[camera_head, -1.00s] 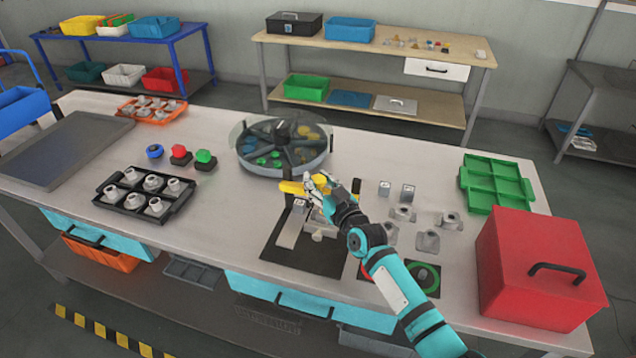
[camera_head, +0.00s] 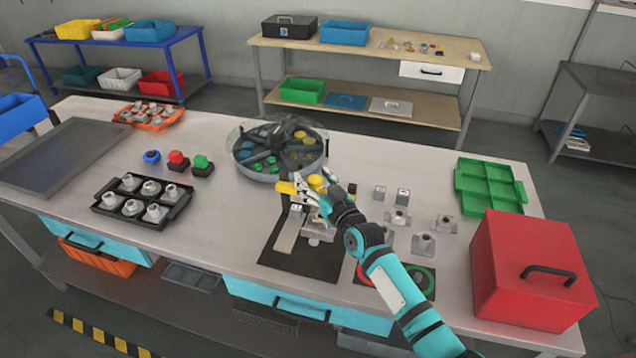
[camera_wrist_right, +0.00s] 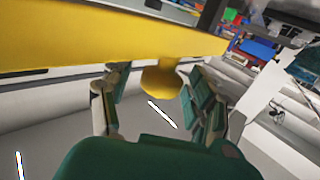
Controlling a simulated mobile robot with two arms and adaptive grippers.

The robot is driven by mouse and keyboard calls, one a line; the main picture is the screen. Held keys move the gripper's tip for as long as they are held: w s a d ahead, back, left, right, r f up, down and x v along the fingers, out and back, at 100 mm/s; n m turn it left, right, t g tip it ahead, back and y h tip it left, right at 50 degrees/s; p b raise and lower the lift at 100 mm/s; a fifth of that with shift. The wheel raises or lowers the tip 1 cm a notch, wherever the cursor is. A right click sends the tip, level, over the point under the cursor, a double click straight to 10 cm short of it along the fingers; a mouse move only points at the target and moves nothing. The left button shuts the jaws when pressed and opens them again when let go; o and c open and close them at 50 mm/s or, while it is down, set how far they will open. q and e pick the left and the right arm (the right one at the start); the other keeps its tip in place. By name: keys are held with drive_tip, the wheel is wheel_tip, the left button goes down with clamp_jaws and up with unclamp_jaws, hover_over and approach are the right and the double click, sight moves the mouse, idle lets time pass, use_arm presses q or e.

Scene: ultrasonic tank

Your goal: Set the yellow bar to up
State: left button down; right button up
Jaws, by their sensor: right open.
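The yellow bar (camera_head: 285,188) belongs to a small grey fixture (camera_head: 316,232) on a black mat at the front middle of the table. In the right wrist view the bar (camera_wrist_right: 90,38) fills the upper left, with a yellow rounded knob (camera_wrist_right: 162,80) below it. My right gripper (camera_head: 312,187) is at the bar in the head view and partly hides it. In the wrist view its open fingers (camera_wrist_right: 158,100) stand on either side of the knob; I cannot tell if they touch it. My left gripper is not in view.
A round compartment tank (camera_head: 281,172) stands just behind the fixture. Two small grey blocks (camera_head: 403,195) and several grey parts lie to the right. A red box (camera_head: 533,245) and green tray (camera_head: 490,185) are farther right. A black tray (camera_head: 115,222) stands at left.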

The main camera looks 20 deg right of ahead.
drive_tip(key=s+d, duration=0.2)
drive_tip(key=s, duration=1)
drive_tip(key=shift+w+d, duration=0.1)
